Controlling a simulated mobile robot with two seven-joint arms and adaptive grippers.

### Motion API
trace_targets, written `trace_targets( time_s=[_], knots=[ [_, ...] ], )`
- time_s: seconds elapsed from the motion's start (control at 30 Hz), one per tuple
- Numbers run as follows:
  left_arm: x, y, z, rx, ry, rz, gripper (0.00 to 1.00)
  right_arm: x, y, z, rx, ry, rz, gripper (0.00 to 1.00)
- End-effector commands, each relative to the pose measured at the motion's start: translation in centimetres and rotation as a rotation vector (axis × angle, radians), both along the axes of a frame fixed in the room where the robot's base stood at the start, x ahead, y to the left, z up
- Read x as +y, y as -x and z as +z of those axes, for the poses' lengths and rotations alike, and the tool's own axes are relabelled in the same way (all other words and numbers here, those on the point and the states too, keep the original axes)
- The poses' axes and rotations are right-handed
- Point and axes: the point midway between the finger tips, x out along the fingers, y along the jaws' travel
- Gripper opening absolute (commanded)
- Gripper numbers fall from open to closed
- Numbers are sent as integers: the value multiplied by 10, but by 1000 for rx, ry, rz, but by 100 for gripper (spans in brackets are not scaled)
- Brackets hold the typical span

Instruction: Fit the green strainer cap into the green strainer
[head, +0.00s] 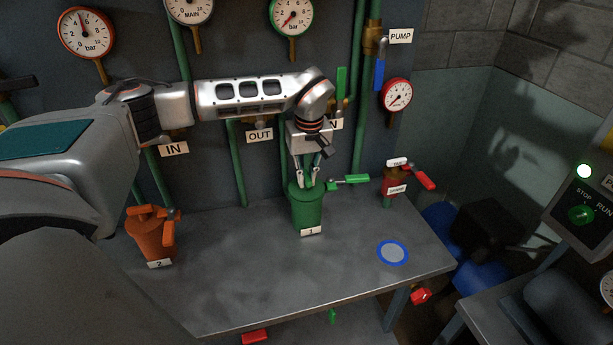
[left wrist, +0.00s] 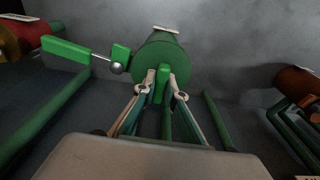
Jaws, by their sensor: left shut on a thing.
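The green strainer (head: 307,213), a cylinder with a label "1", stands on the bench below my left arm. My left gripper (head: 304,183) points down at its top. In the left wrist view, my left gripper (left wrist: 163,80) is shut on the upright green handle of the green strainer cap (left wrist: 145,66). The round cap lies over the mouth of the green strainer (left wrist: 160,40) and looks in line with it. The cap's underside and the strainer's inside are hidden, so I cannot tell how deep the cap sits. My right gripper is not in view.
A green valve lever (head: 350,180) sticks out close right of the strainer. An orange strainer (head: 150,235) stands at the left. A red valve (head: 394,183) is at the back right. A blue-ringed disc (head: 392,252) marks the bench (head: 270,285), whose front is mostly clear.

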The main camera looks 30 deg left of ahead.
Motion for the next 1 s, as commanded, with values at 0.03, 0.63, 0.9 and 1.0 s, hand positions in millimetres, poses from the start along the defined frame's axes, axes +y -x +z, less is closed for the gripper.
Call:
trace_targets(
  time_s=[0.03, 0.63, 0.9, 1.0],
  knots=[
    [0, 0, -1, -1, 1, 0, 0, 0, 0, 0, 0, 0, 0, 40],
    [0, 0, 6, -1, 0, 0, 28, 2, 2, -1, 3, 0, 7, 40],
    [-5, 3, 55, -4, 0, 0, 28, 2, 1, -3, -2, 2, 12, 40],
    [-7, 5, 76, -4, 0, 0, 28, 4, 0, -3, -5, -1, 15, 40]
  ],
)
